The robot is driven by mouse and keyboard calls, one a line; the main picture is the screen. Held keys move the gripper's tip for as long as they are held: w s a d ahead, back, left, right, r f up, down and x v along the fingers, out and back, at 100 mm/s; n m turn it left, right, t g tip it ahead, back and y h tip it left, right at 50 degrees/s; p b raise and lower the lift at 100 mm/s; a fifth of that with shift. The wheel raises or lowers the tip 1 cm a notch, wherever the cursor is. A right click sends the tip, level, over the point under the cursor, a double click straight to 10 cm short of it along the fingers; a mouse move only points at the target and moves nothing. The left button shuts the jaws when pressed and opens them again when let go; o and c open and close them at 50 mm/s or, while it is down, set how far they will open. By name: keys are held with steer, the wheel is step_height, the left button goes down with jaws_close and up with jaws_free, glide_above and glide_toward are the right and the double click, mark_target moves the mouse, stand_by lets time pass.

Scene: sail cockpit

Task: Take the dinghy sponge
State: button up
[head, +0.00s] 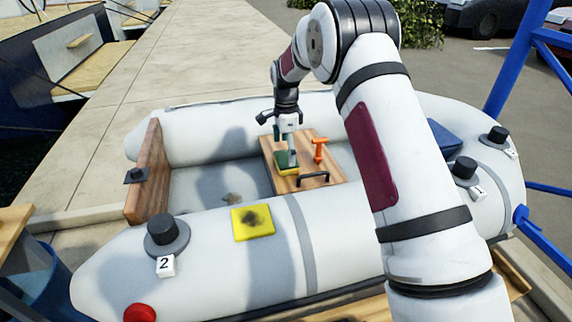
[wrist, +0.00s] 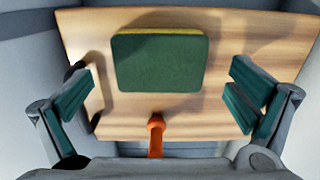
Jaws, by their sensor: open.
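The dinghy sponge (wrist: 160,62), a green pad with a yellow layer beneath, lies flat on the wooden thwart board (wrist: 215,128). In the head view the sponge (head: 284,169) shows partly behind my gripper (head: 290,160). My gripper (wrist: 158,100) points down over the board. In the wrist view its two teal-padded fingers are wide apart, one at each side, with the sponge centred between them but farther up the picture. Nothing is held. I cannot tell the exact height of the fingertips above the sponge.
An orange T-handled item (head: 320,148) stands on the board close to my gripper; it also shows in the wrist view (wrist: 156,135). A black handle (head: 313,177) is at the board's near edge. A yellow patch (head: 252,222) lies on the near tube of the grey dinghy (head: 130,270).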

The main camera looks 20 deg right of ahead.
mark_target(286, 158)
step_height(286, 158, down, 3)
steer(key=shift+f+b, duration=0.1)
steer(key=shift+b, duration=0.25)
steer(key=c, duration=0.7)
steer(key=shift+c, duration=0.2)
step_height(286, 158, up, 10)
steer(key=p, duration=0.2)
steer(key=shift+p, duration=0.35)
steer(key=shift+o, duration=0.6)
steer(key=c, duration=0.4)
